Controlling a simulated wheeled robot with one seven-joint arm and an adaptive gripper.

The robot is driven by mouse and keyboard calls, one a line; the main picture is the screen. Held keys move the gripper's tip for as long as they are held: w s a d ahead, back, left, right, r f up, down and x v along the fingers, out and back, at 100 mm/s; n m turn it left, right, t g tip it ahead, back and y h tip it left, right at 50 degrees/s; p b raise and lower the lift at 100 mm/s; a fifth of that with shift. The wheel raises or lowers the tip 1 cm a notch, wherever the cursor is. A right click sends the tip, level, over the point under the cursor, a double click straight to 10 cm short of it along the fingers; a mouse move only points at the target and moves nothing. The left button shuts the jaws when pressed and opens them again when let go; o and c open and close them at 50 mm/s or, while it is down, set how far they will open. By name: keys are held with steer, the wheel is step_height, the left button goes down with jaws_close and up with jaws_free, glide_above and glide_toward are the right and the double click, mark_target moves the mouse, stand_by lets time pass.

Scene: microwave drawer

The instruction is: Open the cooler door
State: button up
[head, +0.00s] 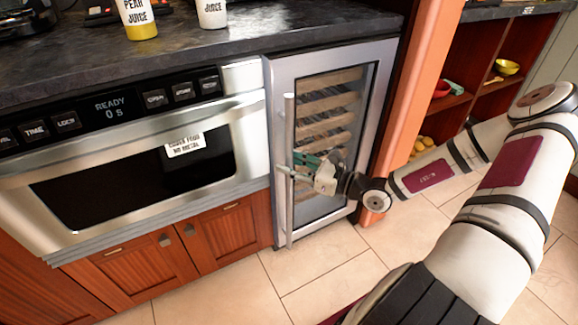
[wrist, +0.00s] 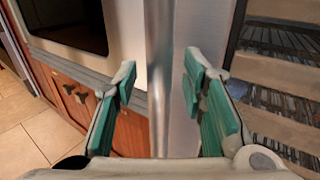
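The cooler door (head: 381,75) has a silver frame and a glass pane with wooden racks behind it. It looks closed. Its long vertical handle (head: 289,125) runs along the left side of the door. My gripper (head: 298,166) is at about the middle height of the handle, in front of the door. In the wrist view the handle (wrist: 159,60) passes upright between the two green-padded fingers of my gripper (wrist: 158,95). The fingers are open, with a visible gap on each side of the handle. The handle's lower end is hidden by my gripper in the wrist view.
A microwave drawer (head: 140,160) stands left of the cooler, above wooden cabinets (head: 165,250). Juice containers (head: 137,18) stand on the dark counter (head: 230,45). An orange post (head: 420,80) and open shelves (head: 485,80) are to the right. Tiled floor (head: 330,275) in front is clear.

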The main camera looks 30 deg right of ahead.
steer(key=shift+w+a, duration=0.15)
steer(key=shift+w, duration=0.1)
jaws_close()
steer(key=shift+s, duration=0.1)
